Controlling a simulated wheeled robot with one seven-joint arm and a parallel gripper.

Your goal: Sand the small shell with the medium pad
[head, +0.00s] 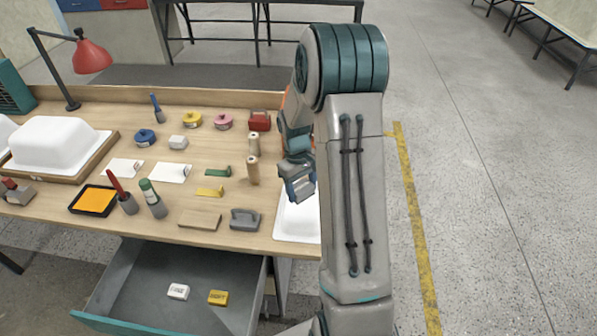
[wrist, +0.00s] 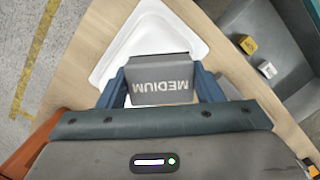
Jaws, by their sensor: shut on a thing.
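The medium pad (wrist: 160,80) is a grey block marked MEDIUM, upside down in the wrist view. My gripper (head: 298,188) is shut on it, with a blue finger at each side of the pad. The small white shell (head: 297,222) lies at the right end of the bench, just below my gripper in the head view and partly hidden by my arm. In the wrist view the shell (wrist: 148,30) shows behind and around the pad, which hides part of it. I cannot tell whether the pad touches the shell.
An open drawer (head: 150,290) holds a white pad (head: 178,291) and a yellow pad (head: 218,297). A larger white shell (head: 62,142) sits on a wooden tray at left. Brushes, an orange tray (head: 94,200), spools and a grey tool (head: 245,218) crowd the bench. Floor at right is clear.

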